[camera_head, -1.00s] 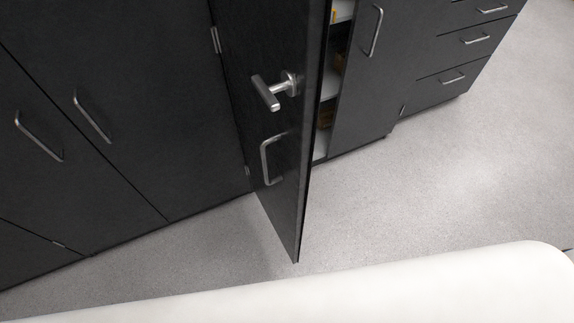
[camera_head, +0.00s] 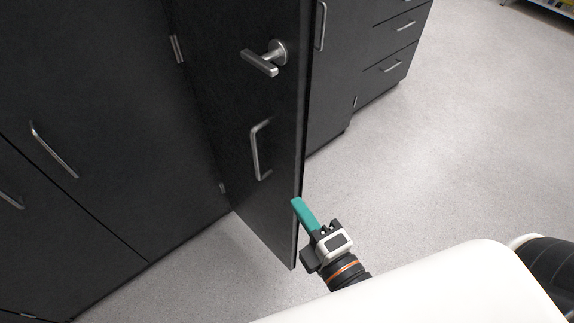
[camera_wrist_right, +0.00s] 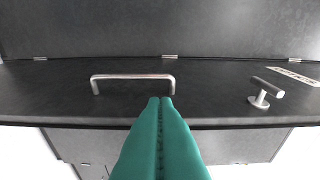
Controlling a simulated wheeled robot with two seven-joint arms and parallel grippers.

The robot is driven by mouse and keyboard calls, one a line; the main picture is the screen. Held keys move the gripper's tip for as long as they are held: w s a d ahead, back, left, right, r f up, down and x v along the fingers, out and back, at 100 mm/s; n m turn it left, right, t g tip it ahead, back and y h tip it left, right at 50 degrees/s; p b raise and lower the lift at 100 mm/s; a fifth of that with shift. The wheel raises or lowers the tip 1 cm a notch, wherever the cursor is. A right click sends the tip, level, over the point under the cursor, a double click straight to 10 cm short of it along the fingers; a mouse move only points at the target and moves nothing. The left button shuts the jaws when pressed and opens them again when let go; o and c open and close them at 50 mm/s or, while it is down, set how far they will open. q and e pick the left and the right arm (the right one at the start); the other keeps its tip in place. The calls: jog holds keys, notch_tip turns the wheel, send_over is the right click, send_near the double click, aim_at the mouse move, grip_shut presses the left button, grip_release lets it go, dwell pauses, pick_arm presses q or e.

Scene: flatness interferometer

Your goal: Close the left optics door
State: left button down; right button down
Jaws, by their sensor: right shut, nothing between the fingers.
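The dark optics door (camera_head: 221,110) stands open, swung out from the cabinet front on hinges at its left edge. Its outer face carries a silver lever handle (camera_head: 265,59) and a bar handle (camera_head: 256,150) below it. My right gripper (camera_head: 297,203), with teal fingers, is at the door's free edge, low down; whether it touches cannot be told. In the right wrist view its fingers (camera_wrist_right: 161,102) are shut and empty, pointing at the door face near the bar handle (camera_wrist_right: 133,78). The lever (camera_wrist_right: 263,93) is to their right. My left gripper is not in view.
Closed dark cabinet doors (camera_head: 75,120) with bar handles stand left of the open door. A drawer unit (camera_head: 392,45) stands to the right behind it. The grey floor (camera_head: 450,150) to the right is clear.

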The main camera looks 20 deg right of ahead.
aim_at(293, 160)
jog(key=w+p, duration=0.2)
jog(key=w, duration=0.1)
jog(key=w+d+p, duration=0.1)
jog(key=w+p, duration=0.2)
jog(key=w, duration=0.1)
jog(key=w+d+p, duration=0.1)
jog(key=w+p, duration=0.1)
jog(key=w, duration=0.2)
jog(key=shift+w+d+p, duration=0.2)
jog(key=shift+w+p, duration=0.05)
jog(key=shift+p, duration=0.1)
jog(key=shift+d, duration=0.15)
